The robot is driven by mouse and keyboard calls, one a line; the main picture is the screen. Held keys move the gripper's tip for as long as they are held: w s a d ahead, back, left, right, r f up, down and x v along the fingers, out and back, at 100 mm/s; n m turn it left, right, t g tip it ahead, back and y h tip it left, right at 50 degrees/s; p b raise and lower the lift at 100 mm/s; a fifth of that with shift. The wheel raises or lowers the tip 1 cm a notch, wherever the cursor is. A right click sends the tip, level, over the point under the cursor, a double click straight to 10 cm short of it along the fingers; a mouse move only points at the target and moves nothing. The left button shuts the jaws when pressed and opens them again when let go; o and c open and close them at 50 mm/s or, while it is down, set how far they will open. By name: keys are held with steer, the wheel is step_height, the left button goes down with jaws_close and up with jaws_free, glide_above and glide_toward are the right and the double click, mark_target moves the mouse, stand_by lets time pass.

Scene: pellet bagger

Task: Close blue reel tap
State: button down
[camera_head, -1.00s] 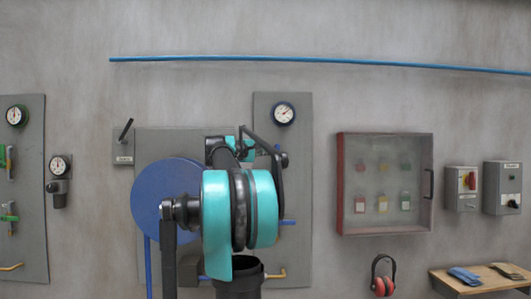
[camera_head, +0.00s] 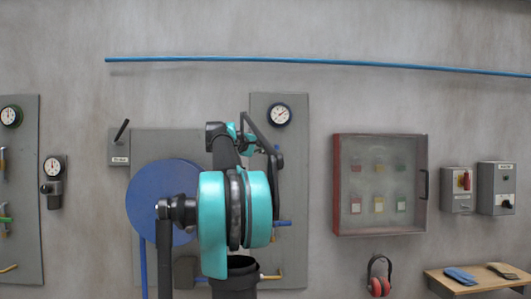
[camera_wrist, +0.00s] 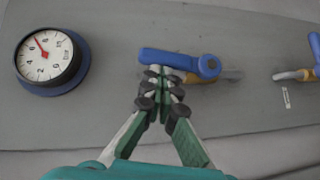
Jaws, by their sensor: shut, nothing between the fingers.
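A tap with a blue lever handle (camera_wrist: 180,62) and a brass-coloured body is on the grey panel in the wrist view. Its handle lies along the panel's length. My gripper (camera_wrist: 161,76) is shut and empty, its fingertips overlapping the handle's near side; I cannot tell if they touch. A second blue handle (camera_wrist: 315,50), set crosswise, is at the right edge; it also shows in the head view (camera_head: 284,223). The blue reel (camera_head: 160,195) hangs left of my arm in the head view. My arm hides most of the first tap there.
A round gauge (camera_wrist: 51,54) sits left of the tap in the wrist view. A brass-coloured spout (camera_head: 271,277) is low on the panel (camera_head: 296,180). A glass-fronted cabinet (camera_head: 380,140), switch boxes (camera_head: 497,185) and a shelf (camera_head: 440,280) are to the right.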

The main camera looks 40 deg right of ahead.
mark_target(276, 149)
steer(key=d+m+y, duration=0.1)
steer(key=s+y, duration=0.1)
steer(key=d+m+y, duration=0.1)
steer(key=shift+s+d+r+m, duration=0.3)
steer(key=shift+s+d+f+m+t+y, duration=0.35)
steer(key=shift+s+d+f+m+y, duration=0.2)
steer(key=shift+d+y, duration=0.35)
steer(key=shift+s+d+f+m+t+y, duration=0.4)
steer(key=shift+s+d+f+m+y, duration=0.15)
steer(key=shift+d+y, duration=0.3)
steer(key=shift+s+d+f+m+t+y, duration=0.35)
steer(key=shift+s+d+f+m+y, duration=0.2)
steer(key=shift+d+y, duration=0.35)
steer(key=shift+f, duration=0.15)
steer(key=shift+w, duration=0.1)
